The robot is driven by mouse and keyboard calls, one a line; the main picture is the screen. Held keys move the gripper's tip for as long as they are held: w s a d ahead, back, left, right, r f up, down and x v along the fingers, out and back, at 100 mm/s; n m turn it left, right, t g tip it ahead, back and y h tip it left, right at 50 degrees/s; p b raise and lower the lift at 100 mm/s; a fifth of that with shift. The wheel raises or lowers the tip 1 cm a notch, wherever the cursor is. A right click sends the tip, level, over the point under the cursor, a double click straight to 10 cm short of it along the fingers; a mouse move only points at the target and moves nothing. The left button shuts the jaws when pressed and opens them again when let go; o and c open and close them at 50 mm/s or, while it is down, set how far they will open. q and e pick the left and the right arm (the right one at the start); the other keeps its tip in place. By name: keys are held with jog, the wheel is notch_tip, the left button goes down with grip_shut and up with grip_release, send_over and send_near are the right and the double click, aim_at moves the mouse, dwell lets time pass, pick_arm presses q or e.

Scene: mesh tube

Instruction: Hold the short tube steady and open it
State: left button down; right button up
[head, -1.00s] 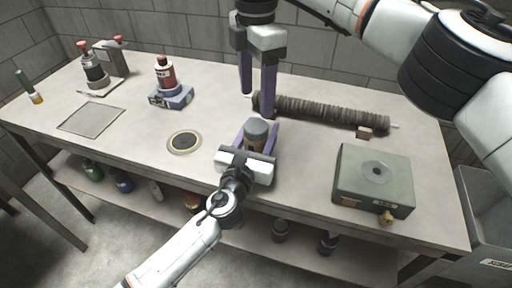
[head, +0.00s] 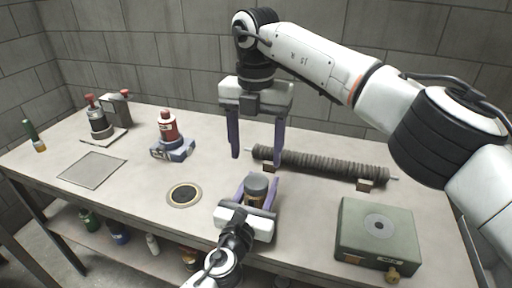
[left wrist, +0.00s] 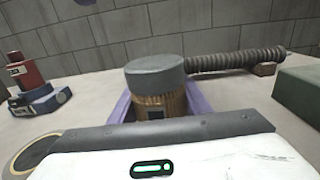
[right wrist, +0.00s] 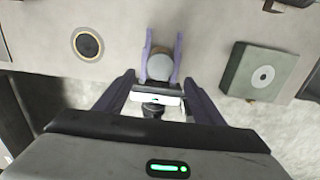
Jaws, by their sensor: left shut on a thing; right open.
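The short tube (head: 256,190) stands upright near the front edge of the table, with a grey cap on top and a brown mesh body. It shows close up in the left wrist view (left wrist: 155,84). My left gripper (head: 258,191) is shut on the tube's body, a purple finger on each side. My right gripper (head: 256,160) is open and empty, pointing down above and behind the tube. In the right wrist view the grey cap (right wrist: 159,67) appears between and beyond the right fingers. The tube's lower part is mostly hidden by the left gripper.
A long ribbed tube (head: 320,167) lies on small blocks behind. A green box (head: 376,232) stands at the right. A round dark disc (head: 184,194), a red bottle on a blue-grey base (head: 168,127) and a flat plate (head: 93,170) lie to the left. Table space around the tube is clear.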

aim_at(256, 180)
notch_tip(256, 180, down, 8)
jog(key=shift+r, duration=0.15)
jog(key=shift+c, duration=0.3)
jog(key=c, duration=1)
jog(key=n, duration=0.5)
jog(key=shift+c, duration=0.2)
jog(key=n, duration=0.6)
jog(key=shift+n, duration=0.3)
jog(key=n, duration=1)
jog(key=shift+r, duration=0.1)
jog(key=shift+r, duration=0.15)
